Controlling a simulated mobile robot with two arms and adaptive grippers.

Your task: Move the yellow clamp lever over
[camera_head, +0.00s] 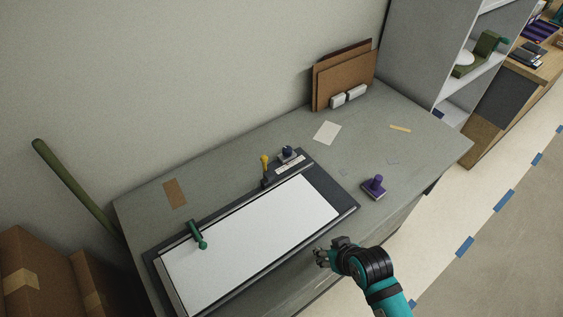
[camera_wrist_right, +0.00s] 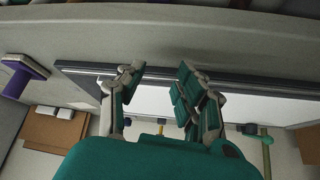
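The yellow clamp lever (camera_head: 264,163) stands upright on a dark base at the far edge of the dark-framed white board (camera_head: 250,240). A small yellow part, probably this lever, shows in the right wrist view (camera_wrist_right: 216,126), partly hidden by my gripper. A dark knob (camera_head: 287,152) sits just right of the lever, by a pale label strip. A green lever (camera_head: 197,236) lies at the board's left part. My right gripper (camera_head: 322,258) is at the table's front edge, well short of the yellow lever. In the right wrist view its fingers (camera_wrist_right: 158,88) are apart with nothing between them. My left gripper is not in view.
A purple-handled stamp (camera_head: 374,187) stands right of the board. Brown boards (camera_head: 343,76) lean on the wall at the back, with white blocks before them. A white card (camera_head: 327,132) and brown card (camera_head: 174,193) lie flat. The table's right part is mostly clear.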

